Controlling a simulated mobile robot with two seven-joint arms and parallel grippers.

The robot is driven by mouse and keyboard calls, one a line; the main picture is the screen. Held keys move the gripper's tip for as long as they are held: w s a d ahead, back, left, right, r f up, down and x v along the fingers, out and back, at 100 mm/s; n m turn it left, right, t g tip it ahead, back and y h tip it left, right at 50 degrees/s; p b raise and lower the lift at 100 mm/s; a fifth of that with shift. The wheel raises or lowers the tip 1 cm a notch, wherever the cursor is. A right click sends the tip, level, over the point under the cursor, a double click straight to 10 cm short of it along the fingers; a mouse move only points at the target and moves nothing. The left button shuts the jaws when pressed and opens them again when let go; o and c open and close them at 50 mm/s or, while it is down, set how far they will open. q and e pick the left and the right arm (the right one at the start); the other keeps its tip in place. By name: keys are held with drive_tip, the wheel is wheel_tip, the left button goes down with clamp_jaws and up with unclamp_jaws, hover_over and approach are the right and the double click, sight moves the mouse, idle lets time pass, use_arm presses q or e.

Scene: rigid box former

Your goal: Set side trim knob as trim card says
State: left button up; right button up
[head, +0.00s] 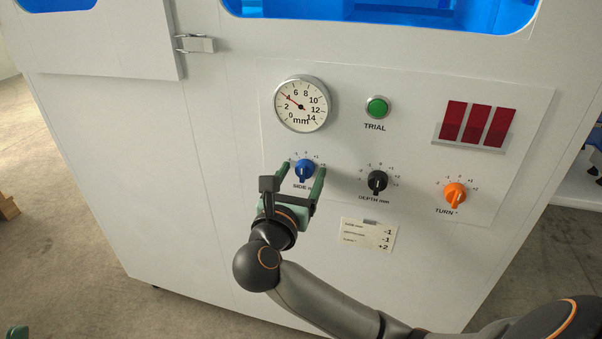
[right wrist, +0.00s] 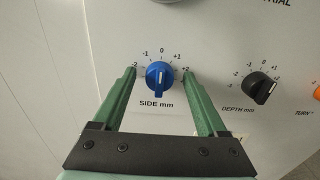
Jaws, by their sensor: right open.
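The blue side trim knob (head: 304,168) is on the white front panel, above the label SIDE mm. In the right wrist view the knob (right wrist: 158,76) shows its white line nearly upright, close to the 0 mark of a scale from -2 to +2. My right gripper (head: 302,175) is open, with one green finger on each side of the knob; gaps show between fingers and knob in the right wrist view (right wrist: 159,80). The trim card (head: 368,235) reads -1, -1 and +2 from top to bottom, the top line seemingly for side. A green tip at the lower left is probably my left gripper (head: 16,332).
The black DEPTH knob (head: 377,181) and the orange TURN knob (head: 455,195) are to the right. Above are a round mm dial (head: 301,104), the green TRIAL button (head: 377,107) and a red three-part display (head: 473,124). A latch (head: 197,44) sticks out at the upper left.

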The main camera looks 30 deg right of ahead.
drive_tip(key=shift+c, duration=0.3)
clamp_jaws()
use_arm(q)
drive_tip(key=shift+r, duration=0.15)
